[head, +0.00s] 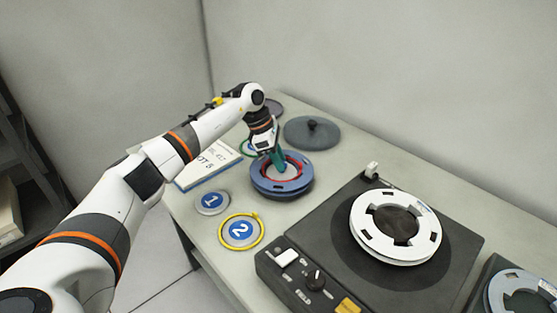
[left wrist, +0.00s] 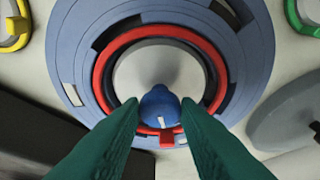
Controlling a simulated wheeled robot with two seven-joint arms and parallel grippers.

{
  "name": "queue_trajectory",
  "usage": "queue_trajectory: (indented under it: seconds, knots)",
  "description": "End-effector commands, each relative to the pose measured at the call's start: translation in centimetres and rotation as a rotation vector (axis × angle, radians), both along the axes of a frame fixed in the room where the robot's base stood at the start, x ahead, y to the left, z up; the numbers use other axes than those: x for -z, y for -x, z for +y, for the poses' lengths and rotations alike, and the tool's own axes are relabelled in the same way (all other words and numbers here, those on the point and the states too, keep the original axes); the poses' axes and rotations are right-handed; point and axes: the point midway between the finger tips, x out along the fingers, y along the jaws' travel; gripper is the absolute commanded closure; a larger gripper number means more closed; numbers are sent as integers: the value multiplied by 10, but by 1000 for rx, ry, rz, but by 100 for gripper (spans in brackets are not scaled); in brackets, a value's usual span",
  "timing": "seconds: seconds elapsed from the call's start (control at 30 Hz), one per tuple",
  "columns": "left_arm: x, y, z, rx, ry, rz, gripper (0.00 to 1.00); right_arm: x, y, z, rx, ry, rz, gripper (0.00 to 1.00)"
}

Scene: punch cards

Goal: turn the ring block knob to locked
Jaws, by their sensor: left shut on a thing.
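A blue reel (head: 281,189) lies flat on the table in the head view, with a red ring inside its rim. In the left wrist view the blue reel (left wrist: 75,60) surrounds the red ring (left wrist: 101,72) and a pale round centre. A small blue knob (left wrist: 158,101) with a white mark stands at the near side of that centre, by a red tab on the ring. My left gripper (left wrist: 159,110) is shut on the blue knob, one green finger on each side. In the head view my left gripper (head: 279,163) reaches down into the reel, and its fingers hide the knob there. My right gripper is out of view.
A dark machine (head: 335,262) carrying a white reel (head: 432,238) stands to the right.

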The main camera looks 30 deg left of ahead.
Motion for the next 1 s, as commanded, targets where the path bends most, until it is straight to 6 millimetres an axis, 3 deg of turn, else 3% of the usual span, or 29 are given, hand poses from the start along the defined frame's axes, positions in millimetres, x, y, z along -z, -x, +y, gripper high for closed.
queue_trajectory:
  seconds: [0.4,0.43,0.53,0.83,1.0]
  knots:
    - [-1,0,0,6,0,-3,94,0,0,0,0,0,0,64]
    - [-1,0,0,6,0,-3,66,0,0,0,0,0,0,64]
    - [-1,0,0,7,0,-2,50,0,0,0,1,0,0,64]
    - [-1,0,1,6,-1,-1,50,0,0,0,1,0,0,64]
    - [-17,2,7,4,-1,-4,50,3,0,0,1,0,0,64]
